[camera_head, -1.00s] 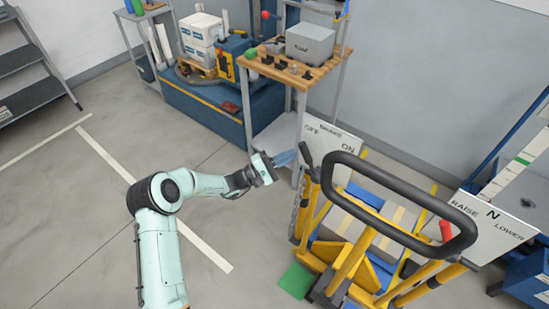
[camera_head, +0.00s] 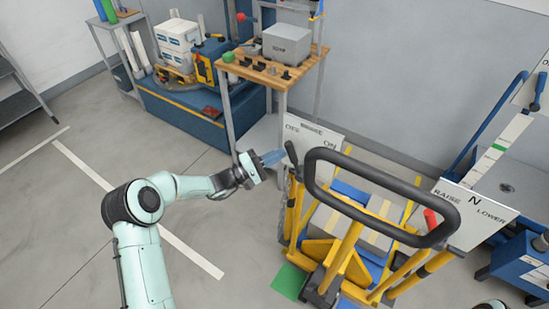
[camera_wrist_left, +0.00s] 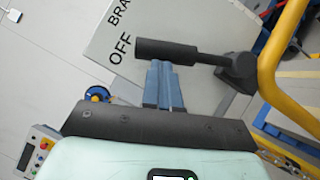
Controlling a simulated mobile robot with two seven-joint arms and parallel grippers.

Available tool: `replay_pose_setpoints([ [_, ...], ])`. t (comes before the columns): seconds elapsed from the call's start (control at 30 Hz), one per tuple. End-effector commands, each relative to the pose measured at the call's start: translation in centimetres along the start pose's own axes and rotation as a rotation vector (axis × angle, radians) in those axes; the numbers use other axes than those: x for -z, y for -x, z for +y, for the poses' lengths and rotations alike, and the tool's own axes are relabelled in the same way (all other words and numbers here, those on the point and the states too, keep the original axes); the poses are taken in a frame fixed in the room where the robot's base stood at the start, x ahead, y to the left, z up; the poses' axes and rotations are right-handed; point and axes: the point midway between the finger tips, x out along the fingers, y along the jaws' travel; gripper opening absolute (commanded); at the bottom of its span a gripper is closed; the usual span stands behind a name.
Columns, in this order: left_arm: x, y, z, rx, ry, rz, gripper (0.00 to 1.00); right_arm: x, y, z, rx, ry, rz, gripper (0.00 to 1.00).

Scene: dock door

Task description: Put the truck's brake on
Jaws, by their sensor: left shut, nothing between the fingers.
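The truck (camera_head: 345,250) is yellow with a black loop handle (camera_head: 440,237). Its brake lever (camera_head: 291,155) is black and stands before a white plate (camera_head: 318,135) marked BRAKE, OFF and ON. In the left wrist view the lever's grip (camera_wrist_left: 180,52) points toward the word OFF. My left gripper (camera_head: 275,157) is shut and empty, its blue fingers (camera_wrist_left: 163,80) pointing at the lever. The fingertips are at the grip's edge; I cannot tell whether they touch. My right gripper is not in view.
A second plate (camera_head: 470,212), marked RAISE, N and LOWER, has a red-gripped lever (camera_head: 431,222). A wooden-topped bench (camera_head: 250,75) stands behind the truck. A green patch (camera_head: 289,281) lies on the floor by the truck. The floor around my left arm is clear.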

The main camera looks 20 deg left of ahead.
Motion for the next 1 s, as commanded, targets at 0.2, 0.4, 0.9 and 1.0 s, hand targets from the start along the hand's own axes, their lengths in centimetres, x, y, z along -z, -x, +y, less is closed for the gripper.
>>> replay_pose_setpoints([
  [0.2, -1.7, -1.0, 0.4, 0.104, -0.163, -0.004, 0.0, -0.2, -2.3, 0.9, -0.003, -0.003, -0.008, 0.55],
  [0.4, -3.4, -2.2, 0.4, 0.21, -0.323, -0.004, 0.0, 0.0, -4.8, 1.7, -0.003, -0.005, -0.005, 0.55],
  [0.9, -6.9, -4.6, -0.5, 0.437, -0.661, -0.001, 0.0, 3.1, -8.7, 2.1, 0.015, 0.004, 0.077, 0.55],
  [1.0, -7.3, -4.9, -0.8, 0.468, -0.704, 0.0, 0.0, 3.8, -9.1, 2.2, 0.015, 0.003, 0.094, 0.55],
])
